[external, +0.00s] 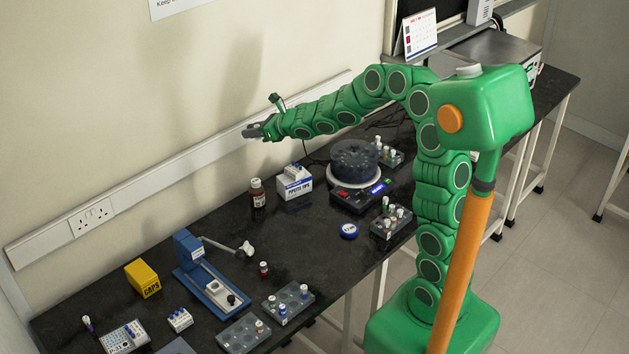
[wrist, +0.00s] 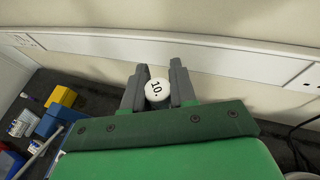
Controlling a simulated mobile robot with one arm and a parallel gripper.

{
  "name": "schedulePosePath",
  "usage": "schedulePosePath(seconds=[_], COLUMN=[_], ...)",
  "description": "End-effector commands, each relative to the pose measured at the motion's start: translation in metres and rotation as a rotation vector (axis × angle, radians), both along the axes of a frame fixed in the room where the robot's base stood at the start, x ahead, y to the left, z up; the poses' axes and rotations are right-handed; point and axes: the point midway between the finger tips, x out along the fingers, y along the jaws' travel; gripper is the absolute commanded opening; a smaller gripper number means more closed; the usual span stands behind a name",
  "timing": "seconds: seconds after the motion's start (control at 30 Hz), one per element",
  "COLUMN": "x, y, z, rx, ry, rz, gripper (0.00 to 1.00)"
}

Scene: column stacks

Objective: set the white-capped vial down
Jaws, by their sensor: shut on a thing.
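My gripper (external: 258,131) is raised high above the back of the dark bench, near the wall, at the end of my outstretched green arm. In the wrist view my gripper (wrist: 158,78) is shut on the white-capped vial (wrist: 158,90), whose round cap reads "10." and faces the camera. The vial's body is hidden below the cap. In the external view the held vial is too small to make out at the fingers. Nothing on the bench touches the gripper.
The black bench (external: 215,232) has free room at its middle.

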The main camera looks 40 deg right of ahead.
Motion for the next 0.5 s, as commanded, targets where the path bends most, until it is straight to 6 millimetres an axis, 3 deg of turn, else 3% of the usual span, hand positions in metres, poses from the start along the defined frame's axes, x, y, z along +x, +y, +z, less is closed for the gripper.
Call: schedulePosePath(seconds=[0.2,0.5], x=[0.014,0.022], y=[0.033,0.056], z=[0.001,0.001], rx=[0.002,0.002], ry=[-0.004,-0.004], rz=[0.09,0.152], gripper=[0.0,0.0])
